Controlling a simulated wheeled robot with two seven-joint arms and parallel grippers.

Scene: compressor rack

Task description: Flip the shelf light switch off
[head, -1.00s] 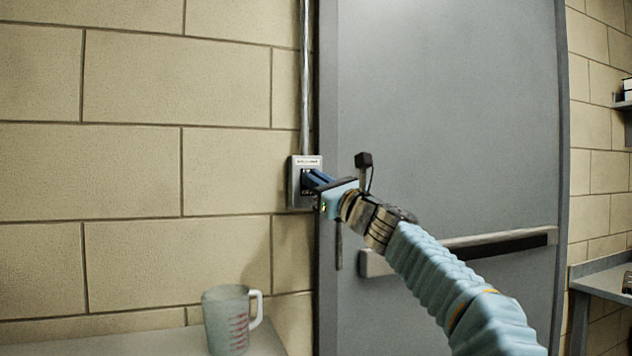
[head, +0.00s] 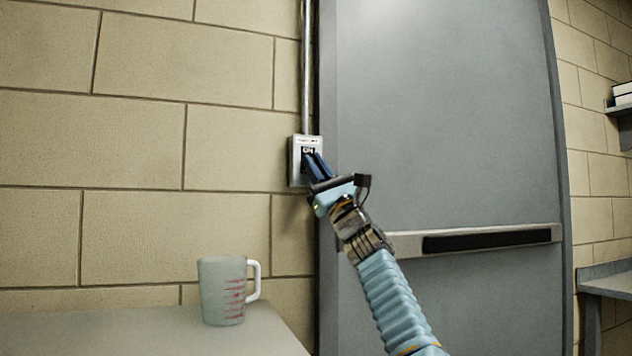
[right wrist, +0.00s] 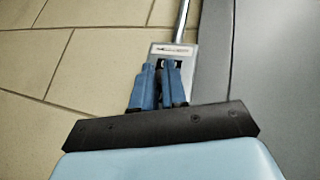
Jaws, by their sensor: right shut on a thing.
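The shelf light switch (head: 295,163) is a small grey metal box on the block wall, just left of the door frame. An "ON" marking shows on its dark face in the head view. The box also shows at the top of the right wrist view (right wrist: 172,49). My right gripper (head: 311,157) reaches the box from the lower right, its blue fingers at the switch face. In the right wrist view the fingers (right wrist: 162,68) are shut on the switch lever, which they mostly hide; its position is unclear. My left gripper is out of view.
A metal conduit (head: 307,70) runs up from the box. A grey door (head: 440,120) with a push bar (head: 490,240) stands to the right. A measuring jug (head: 222,290) sits on a table (head: 150,335) at lower left. Shelving and another table edge the far right.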

